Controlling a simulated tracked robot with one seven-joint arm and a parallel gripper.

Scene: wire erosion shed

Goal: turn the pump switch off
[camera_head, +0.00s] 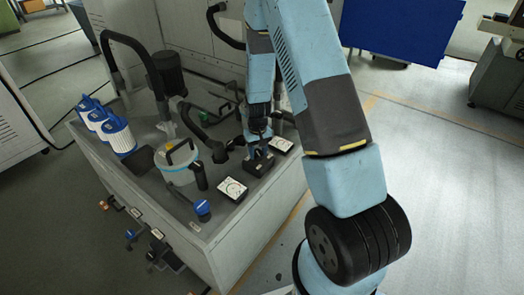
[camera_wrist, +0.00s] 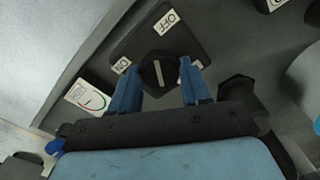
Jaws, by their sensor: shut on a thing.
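The pump switch is a black box (camera_wrist: 180,38) with white ON and OFF labels and a dark faceted knob (camera_wrist: 158,74) carrying a pale line. In the wrist view, OFF is at the top and ON at the left; the line runs roughly up and down, and I cannot tell exactly which label it marks. My gripper (camera_wrist: 160,86) has its blue fingers on either side of the knob and is shut on it. In the head view, my gripper (camera_head: 258,141) reaches down to the switch box (camera_head: 257,165) on the grey tank top; the knob is mostly hidden there.
The tank (camera_head: 262,217) also carries a gauge plate (camera_head: 233,189), a blue knob (camera_head: 202,207), a clear canister (camera_head: 178,165), blue-and-white filters (camera_head: 118,135) and black hoses (camera_head: 130,42). Valves (camera_head: 133,212) stick out along its front. Open floor lies to the right.

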